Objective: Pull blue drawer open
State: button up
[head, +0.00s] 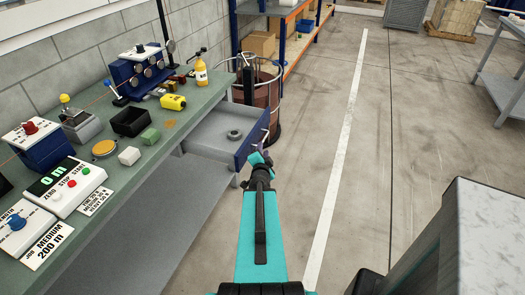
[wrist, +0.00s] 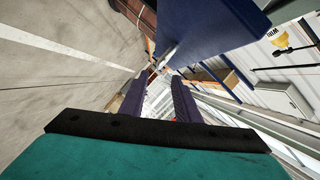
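The blue drawer (head: 251,143) under the workbench stands pulled out. Its grey inside shows, with a dark ring (head: 234,134) lying in it. In the wrist view its blue front (wrist: 215,28) fills the upper middle, and a pale handle (wrist: 168,52) sticks out from it. My gripper (head: 267,152) is at the outer side of the drawer front. In the wrist view the two dark purple fingers of my gripper (wrist: 159,76) stand apart with a gap between them. The handle is close to the fingertips; I cannot tell whether they touch it.
The green workbench (head: 112,180) along the left wall carries a control box, a yellow bottle (head: 201,73), a black bin (head: 131,122) and other items. A brown barrel (head: 266,98) stands behind the drawer. A grey block is at lower right. The floor (head: 355,130) right of the drawer is clear.

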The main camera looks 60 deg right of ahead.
jog(key=p+v, duration=0.2)
jog(key=p, duration=0.2)
jog(key=shift+r, duration=0.15)
jog(key=shift+a, duration=0.15)
jog(key=shift+s, duration=0.1)
dwell(0.7)
